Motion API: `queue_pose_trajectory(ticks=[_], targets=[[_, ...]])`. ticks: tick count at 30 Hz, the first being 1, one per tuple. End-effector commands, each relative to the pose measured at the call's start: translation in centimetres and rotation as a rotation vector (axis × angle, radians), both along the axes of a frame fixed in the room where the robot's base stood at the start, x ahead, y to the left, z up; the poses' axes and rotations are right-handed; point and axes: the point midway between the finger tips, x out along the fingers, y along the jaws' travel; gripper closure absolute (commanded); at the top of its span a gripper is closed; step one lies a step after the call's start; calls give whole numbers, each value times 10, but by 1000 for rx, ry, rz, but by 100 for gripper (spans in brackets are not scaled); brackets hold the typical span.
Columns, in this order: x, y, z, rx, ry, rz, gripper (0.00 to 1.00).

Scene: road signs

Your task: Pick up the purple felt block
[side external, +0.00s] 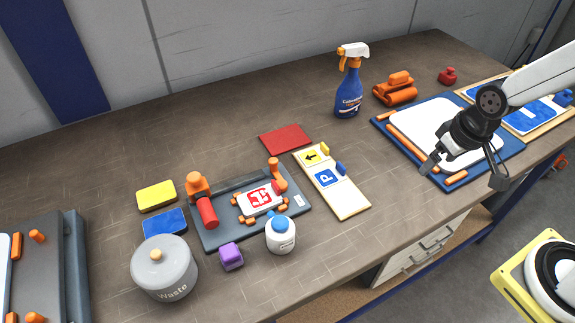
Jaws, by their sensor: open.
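The purple felt block (231,256) sits on the bench near its front edge. It lies between the grey waste pot and the small white bottle, just in front of the grey tool plate. My gripper (464,178) is open and empty, at the right over the blue-edged board. It is far to the right of the purple block, and nothing is between its fingers.
The waste pot (165,268) and white bottle (281,235) flank the block closely. The grey plate (237,230) is behind it. A sign board (347,203), spray bottle (349,88) and blue-edged board (400,112) stand farther right. The back left bench is clear.

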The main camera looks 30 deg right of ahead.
Motion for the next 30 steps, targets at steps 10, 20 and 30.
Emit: queue_pose_trajectory(ticks=[10,20,30], targets=[[8,6,1,-4,5,37,0],[63,64,4,-34,45,327,0],[113,179,-3,-83,99,761,0]])
